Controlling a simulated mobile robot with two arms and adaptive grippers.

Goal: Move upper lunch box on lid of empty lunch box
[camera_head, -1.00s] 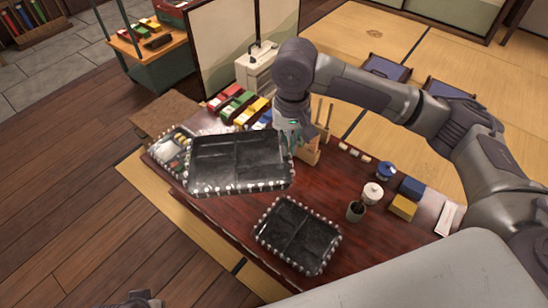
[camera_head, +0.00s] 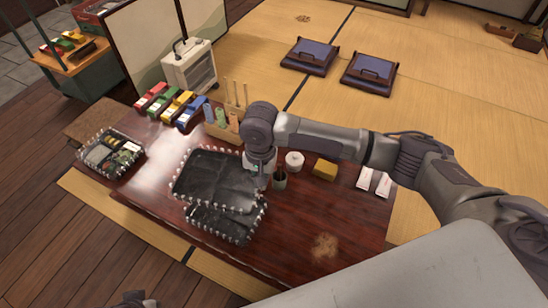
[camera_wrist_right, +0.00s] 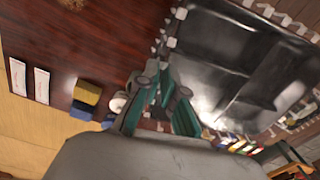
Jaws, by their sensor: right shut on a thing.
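The upper lunch box (camera_head: 212,170), a black tray with a pale-studded rim, is held by its right edge in my right gripper (camera_head: 262,184). In the right wrist view the gripper's green fingers (camera_wrist_right: 160,88) are at the rim of the box (camera_wrist_right: 235,50), whose divided inside looks empty. A second black lunch box (camera_head: 222,226) is below and in front of it, partly covered by it. I cannot tell whether the two touch. A dark part of mine, perhaps the left gripper (camera_head: 134,299), shows at the bottom edge; its jaws are unclear.
A filled lunch box (camera_head: 112,154) stands at the left on the dark red table (camera_head: 285,232). Coloured boxes (camera_head: 172,106), a wooden holder (camera_head: 222,128), a dark cup (camera_head: 279,180), a white pot (camera_head: 294,161) and a yellow block (camera_head: 325,169) line the back.

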